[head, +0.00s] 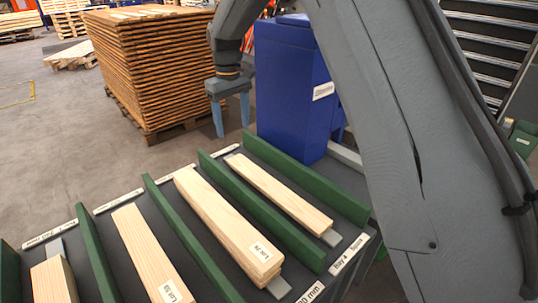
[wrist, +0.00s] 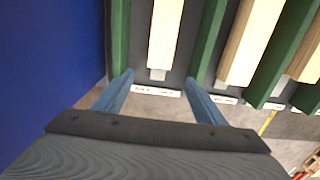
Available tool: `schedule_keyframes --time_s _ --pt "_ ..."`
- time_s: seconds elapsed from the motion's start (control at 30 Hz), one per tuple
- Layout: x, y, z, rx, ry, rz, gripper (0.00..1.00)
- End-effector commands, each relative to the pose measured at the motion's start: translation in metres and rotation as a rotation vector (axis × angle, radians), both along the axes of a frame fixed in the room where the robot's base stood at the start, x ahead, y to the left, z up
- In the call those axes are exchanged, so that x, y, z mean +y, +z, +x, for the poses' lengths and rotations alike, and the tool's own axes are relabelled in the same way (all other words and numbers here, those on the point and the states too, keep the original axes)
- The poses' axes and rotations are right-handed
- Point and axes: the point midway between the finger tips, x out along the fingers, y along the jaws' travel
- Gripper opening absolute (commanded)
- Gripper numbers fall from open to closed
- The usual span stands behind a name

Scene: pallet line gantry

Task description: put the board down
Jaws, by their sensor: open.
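My gripper (head: 232,130) is open and empty, fingers pointing down, above the far end of the bays and left of the blue cabinet. A single pale board (head: 280,192) lies flat in the rightmost bay, between two green dividers, with a grey strip showing under its near end. In the wrist view the same board (wrist: 165,35) lies beyond the gap between my open fingers (wrist: 159,77), apart from them. A thicker stack of boards (head: 222,215) lies in the bay to its left.
More boards (head: 147,255) lie in the bays further left, separated by green dividers (head: 172,230). The blue cabinet (head: 290,90) stands close to the right of my gripper. A tall pallet of brown boards (head: 150,70) stands behind. Grey floor (head: 60,140) is open at left.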

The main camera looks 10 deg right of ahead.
Motion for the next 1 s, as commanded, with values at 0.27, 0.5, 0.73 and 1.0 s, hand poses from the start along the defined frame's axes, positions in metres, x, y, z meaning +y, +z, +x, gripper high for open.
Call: schedule_keyframes --time_s 0.27,0.5,0.73,1.0 --pt "-0.034 0.001 -0.027 -0.004 -0.070 0.001 0.65" --pt "-0.116 -0.008 -0.124 -0.020 -0.271 0.008 0.65" --pt "-0.177 -0.029 -0.246 -0.038 -0.471 0.013 0.65" --pt "-0.199 -0.047 -0.324 -0.047 -0.584 0.015 0.65"
